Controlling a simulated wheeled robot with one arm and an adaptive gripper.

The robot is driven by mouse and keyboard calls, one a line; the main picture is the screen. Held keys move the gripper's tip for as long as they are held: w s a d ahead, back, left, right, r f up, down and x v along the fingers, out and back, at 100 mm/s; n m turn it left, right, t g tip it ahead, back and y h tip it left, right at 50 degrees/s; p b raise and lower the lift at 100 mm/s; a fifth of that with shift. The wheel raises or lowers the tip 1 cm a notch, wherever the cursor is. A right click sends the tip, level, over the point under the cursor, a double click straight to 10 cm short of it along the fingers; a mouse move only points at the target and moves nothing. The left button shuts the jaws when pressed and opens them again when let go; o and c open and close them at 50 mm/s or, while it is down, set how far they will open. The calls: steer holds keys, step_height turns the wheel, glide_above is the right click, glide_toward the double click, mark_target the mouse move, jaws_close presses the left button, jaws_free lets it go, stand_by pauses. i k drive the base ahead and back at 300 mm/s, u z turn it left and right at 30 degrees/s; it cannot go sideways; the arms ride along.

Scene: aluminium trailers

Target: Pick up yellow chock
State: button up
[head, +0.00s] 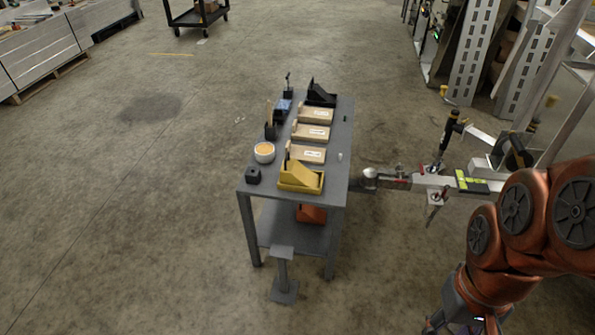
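The yellow chock (300,176) sits on the near end of a grey table (335,181), close to its front edge. It is wedge-shaped and appears to rest in a yellow tray or base. My gripper (462,327) is only partly in view at the bottom right edge of the head view, below my orange arm. It is well to the right of the table and apart from the chock. Its fingers are cut off by the frame, so I cannot tell whether it is open or shut.
A black chock (320,94) stands at the table's far end, with several tan boards (311,133) between. A white cup (264,152) and small black block (254,176) are at the left. A trailer hitch (390,180) extends close to the table's right side. The left floor is clear.

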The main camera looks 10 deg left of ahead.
mark_target(292, 172)
steer(key=z, duration=0.5)
steer(key=i, duration=0.8)
steer(key=u, duration=2.45)
